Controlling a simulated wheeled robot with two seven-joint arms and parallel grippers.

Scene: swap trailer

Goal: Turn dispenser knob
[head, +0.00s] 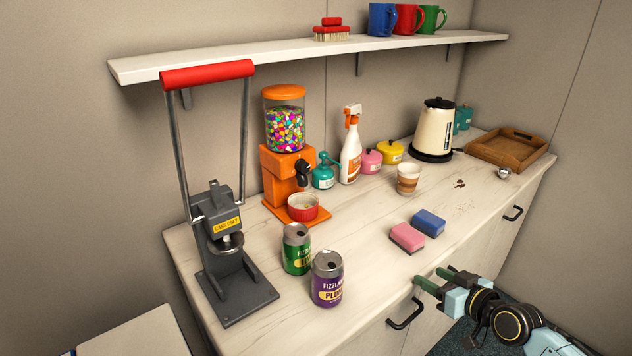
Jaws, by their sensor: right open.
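The orange candy dispenser (286,166) stands on the counter against the wall, its clear jar full of coloured candies. Its dark knob (303,172) sticks out at the front. A red bowl (303,208) sits on the dispenser's orange base, under the knob. My right gripper (436,278) is at the counter's front edge, lower right, with its green fingers apart and nothing between them. It is well away from the dispenser. My left gripper is not in view.
A can crusher (232,275) with a red handle stands left of the dispenser. Two cans (327,279) stand in front of it. Sponges (407,238), a paper cup (408,178), a spray bottle (351,150) and a kettle (434,130) are to the right. A shelf (280,52) hangs above.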

